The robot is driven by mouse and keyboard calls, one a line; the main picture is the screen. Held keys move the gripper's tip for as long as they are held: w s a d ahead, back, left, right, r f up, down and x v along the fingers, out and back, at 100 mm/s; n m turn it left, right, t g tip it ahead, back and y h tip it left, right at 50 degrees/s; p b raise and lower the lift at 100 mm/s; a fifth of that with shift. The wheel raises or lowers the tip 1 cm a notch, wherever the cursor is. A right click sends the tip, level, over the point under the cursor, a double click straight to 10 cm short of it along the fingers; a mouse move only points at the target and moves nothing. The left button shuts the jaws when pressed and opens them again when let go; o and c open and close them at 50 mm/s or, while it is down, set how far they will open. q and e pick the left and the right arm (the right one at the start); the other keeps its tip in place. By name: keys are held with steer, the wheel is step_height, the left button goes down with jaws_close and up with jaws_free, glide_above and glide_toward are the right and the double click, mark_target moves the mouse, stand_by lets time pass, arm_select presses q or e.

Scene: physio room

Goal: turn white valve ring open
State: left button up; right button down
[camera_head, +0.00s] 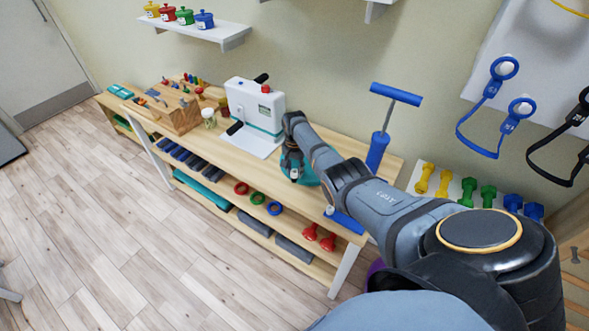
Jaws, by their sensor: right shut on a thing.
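My right arm reaches from the lower right over the wooden table. My right gripper (292,172) is low over the table, right of the white machine, at a round teal object (308,179). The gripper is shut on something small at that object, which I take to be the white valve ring. The ring itself is hidden by the gripper and wrist, so its turn position cannot be seen. The arm also covers part of the teal object. My left gripper is not in view.
The white machine (255,107) stands close left of my gripper. A blue hand pump (378,148) with a T-handle rises behind my forearm. A wooden box (177,112) and a jar (209,117) stand left. Rings and red dumbbells lie on the table's lower shelf (215,189).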

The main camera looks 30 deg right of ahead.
steer(key=n, duration=0.4)
steer(key=shift+s+f+n, duration=0.1)
steer(key=shift+n, duration=0.2)
stand_by(0.6)
steer(key=c, duration=1)
jaws_free()
steer(key=shift+o, duration=0.2)
step_height(320, 180, up, 12)
